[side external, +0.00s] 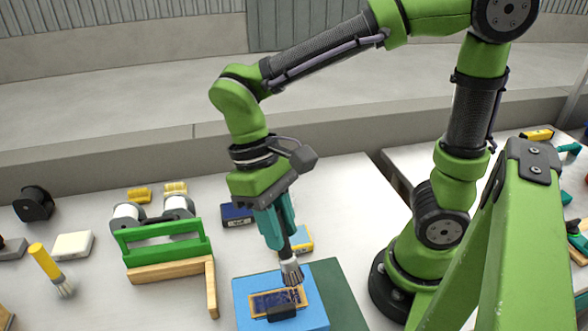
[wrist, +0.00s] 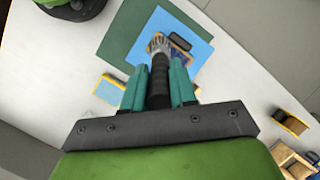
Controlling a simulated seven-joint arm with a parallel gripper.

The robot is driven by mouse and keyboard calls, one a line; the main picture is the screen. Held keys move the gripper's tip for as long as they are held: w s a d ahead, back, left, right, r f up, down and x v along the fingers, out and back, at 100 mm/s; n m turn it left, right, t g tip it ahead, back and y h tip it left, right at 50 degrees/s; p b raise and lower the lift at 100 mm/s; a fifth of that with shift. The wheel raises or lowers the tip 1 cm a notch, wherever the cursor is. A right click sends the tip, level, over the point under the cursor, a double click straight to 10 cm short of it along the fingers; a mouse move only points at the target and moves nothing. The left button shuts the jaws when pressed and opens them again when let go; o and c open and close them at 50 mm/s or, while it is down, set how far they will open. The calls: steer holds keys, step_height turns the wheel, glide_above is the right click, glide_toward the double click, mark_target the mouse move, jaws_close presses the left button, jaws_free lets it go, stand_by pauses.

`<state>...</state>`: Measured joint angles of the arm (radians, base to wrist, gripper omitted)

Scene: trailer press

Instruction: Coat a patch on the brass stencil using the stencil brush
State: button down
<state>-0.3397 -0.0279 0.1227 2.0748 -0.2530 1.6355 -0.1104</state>
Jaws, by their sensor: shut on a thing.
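My gripper (side external: 283,238) is shut on the dark handle of the stencil brush (side external: 290,271). The brush points down, its pale ferrule and bristles over the brass stencil (side external: 262,303). The stencil is a small plate with a dark blue field on a light blue sheet (side external: 314,316). In the wrist view my gripper (wrist: 160,84) holds the brush (wrist: 159,50) between teal fingers, and its head hides part of the stencil (wrist: 180,42). I cannot tell whether the bristles touch the plate. A dark block (side external: 282,314) sits at the stencil's near edge.
A dark green mat (side external: 342,290) lies under the blue sheet. A green rack with a wooden base (side external: 165,245) stands left. Blue and yellow boxes (side external: 237,214) (side external: 300,239) lie behind the sheet.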

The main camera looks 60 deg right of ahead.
mark_target(278, 212)
steer(key=shift+r, duration=0.5)
steer(key=shift+r, duration=1.55)
steer(key=c, duration=1.4)
jaws_free()
jaws_close()
